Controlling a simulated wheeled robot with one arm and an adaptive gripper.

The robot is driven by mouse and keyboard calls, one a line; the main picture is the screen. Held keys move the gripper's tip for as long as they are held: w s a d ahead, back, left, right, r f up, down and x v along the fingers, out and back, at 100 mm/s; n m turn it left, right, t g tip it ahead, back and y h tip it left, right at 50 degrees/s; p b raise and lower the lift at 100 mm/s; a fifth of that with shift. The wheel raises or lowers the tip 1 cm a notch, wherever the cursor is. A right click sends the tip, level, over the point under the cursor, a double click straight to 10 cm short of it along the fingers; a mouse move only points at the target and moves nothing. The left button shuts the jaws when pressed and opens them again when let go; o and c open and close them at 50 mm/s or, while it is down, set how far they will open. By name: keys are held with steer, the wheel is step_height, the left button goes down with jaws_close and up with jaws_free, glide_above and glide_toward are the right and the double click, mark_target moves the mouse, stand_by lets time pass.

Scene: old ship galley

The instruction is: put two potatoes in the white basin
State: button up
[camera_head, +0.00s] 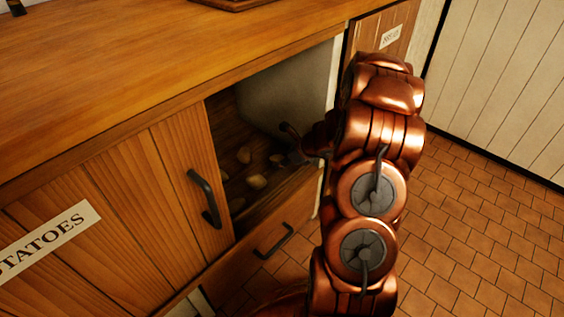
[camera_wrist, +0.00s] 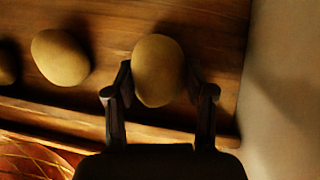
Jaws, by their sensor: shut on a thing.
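My gripper (camera_wrist: 160,85) is shut on a potato (camera_wrist: 158,68) in the wrist view, with a finger on each side of it, inside the open cabinet. A second potato (camera_wrist: 60,57) lies to its left on the wooden cabinet floor, and part of another (camera_wrist: 6,66) shows at the left edge. In the head view several potatoes (camera_head: 256,182) lie in the dim cabinet, and my gripper (camera_head: 289,145) reaches in from the right, partly dark and hidden by my arm. I see no white basin in either view.
The cabinet has a sliding wooden door (camera_head: 120,220) with a dark handle and a "POTATOES" label on the left. A wooden counter (camera_head: 150,75) runs above the opening. A drawer (camera_head: 270,232) is below. The tiled floor (camera_head: 480,230) is clear at right.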

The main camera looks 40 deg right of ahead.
mark_target(283, 158)
step_height(283, 158, up, 9)
steer(key=p, duration=0.4)
